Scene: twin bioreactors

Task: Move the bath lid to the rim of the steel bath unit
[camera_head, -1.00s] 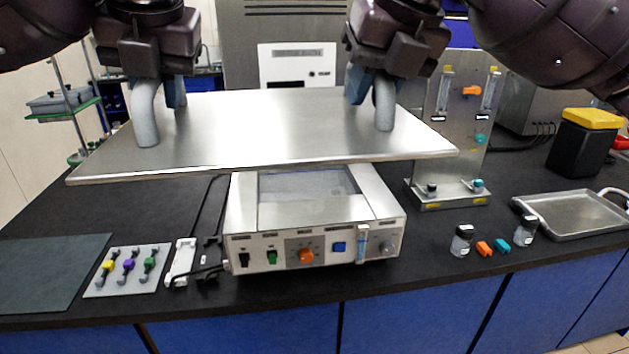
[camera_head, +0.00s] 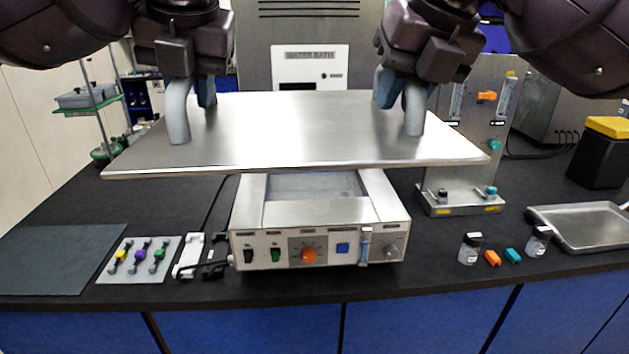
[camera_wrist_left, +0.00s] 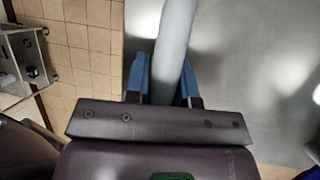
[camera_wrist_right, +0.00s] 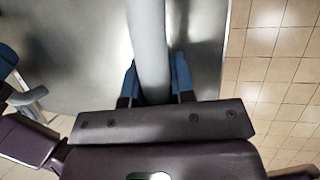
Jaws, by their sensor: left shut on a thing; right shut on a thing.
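The bath lid is a wide flat steel plate (camera_head: 300,135) with two upright grey handles. It is held roughly level in the air, above and overlapping the compact steel unit with front knobs (camera_head: 320,214). My left gripper (camera_head: 192,92) is shut on the lid's left handle, which also shows between its blue fingers in the left wrist view (camera_wrist_left: 172,50). My right gripper (camera_head: 398,88) is shut on the right handle, also seen in the right wrist view (camera_wrist_right: 148,45). A tall steel unit labelled "WATER BATH" (camera_head: 310,55) stands behind; its lower part is hidden by the lid.
A steel panel stand (camera_head: 460,199) is close to the lid's right end. Vials (camera_head: 470,248), small orange and teal clips (camera_head: 493,258) and a metal tray (camera_head: 585,228) lie right. A plate of coloured-knob parts (camera_head: 138,262) and a dark mat (camera_head: 50,260) lie left.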

